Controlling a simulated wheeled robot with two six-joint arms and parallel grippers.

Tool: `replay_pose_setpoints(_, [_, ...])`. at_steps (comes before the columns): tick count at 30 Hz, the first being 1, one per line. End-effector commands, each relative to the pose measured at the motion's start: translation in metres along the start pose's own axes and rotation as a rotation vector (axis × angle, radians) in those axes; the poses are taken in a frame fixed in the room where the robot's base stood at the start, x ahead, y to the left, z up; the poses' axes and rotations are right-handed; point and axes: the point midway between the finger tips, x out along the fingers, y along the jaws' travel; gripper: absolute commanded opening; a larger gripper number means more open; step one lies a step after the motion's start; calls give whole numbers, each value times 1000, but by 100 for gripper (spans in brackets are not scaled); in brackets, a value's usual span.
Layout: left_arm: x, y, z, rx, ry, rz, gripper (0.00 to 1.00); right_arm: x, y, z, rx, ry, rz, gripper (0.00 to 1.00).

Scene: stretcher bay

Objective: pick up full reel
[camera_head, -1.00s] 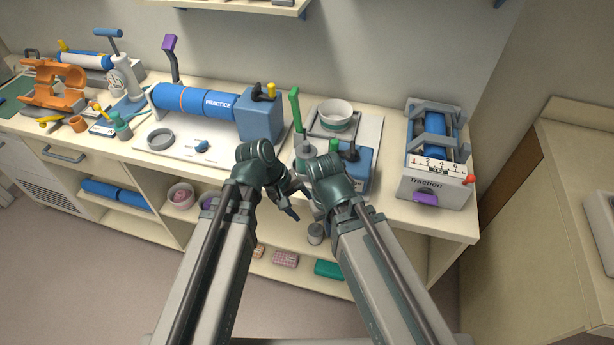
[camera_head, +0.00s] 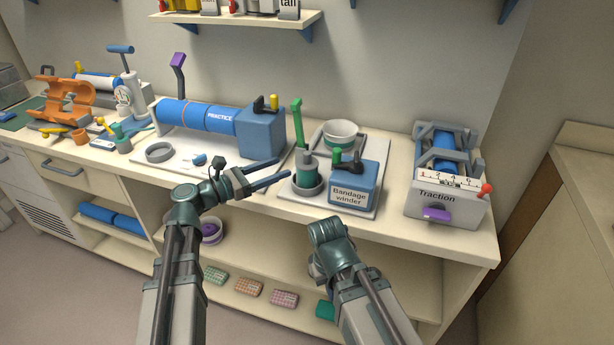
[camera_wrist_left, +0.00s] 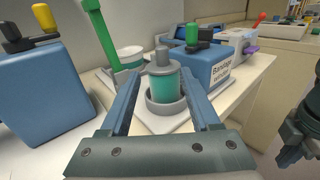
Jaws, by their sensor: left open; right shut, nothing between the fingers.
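A teal reel with a grey cap (camera_head: 307,173) stands upright in a grey cup on the white board, left of the blue bandage winder (camera_head: 353,185). I take it for the full reel; no label shows on it. My left gripper (camera_head: 283,167) is open and empty, its blue fingers pointing at the reel from the left. In the left wrist view the reel (camera_wrist_left: 165,84) stands between and beyond the open fingers, with no clear contact. My right gripper (camera_head: 322,262) is low in front of the counter, shut and empty; its fingers are mostly hidden.
A green upright handle (camera_head: 297,122) stands just behind the reel. The traction box (camera_head: 445,205) is at the right. The blue practice roll (camera_head: 195,114) and its blue block (camera_head: 261,132) are at the left.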

Motion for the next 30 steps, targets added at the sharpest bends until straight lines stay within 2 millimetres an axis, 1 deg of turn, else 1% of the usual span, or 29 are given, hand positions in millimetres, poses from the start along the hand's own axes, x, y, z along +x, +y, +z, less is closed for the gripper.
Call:
replay_pose_setpoints(1, [11,0,0,1,0,-4,63,0,0,0,0,0,0,0])
replay_pose_setpoints(3, [26,0,0,1,1,-5,63,0,0,0,0,0,0,0])
replay_pose_setpoints(9, [60,0,0,2,1,-4,63,-1,0,0,0,0,0,0])
replay_pose_setpoints(14, [73,-1,0,2,2,-2,63,-1,0,0,0,0,0,0])
replay_pose_setpoints(23, [79,-1,2,3,2,-2,63,-2,0,0,0,0,0,0])
replay_pose_setpoints(26, [89,-2,5,3,2,-4,63,-5,0,0,0,0,0,0])
replay_pose_setpoints(30, [109,-4,10,3,2,-5,63,-11,1,1,0,0,0,0])
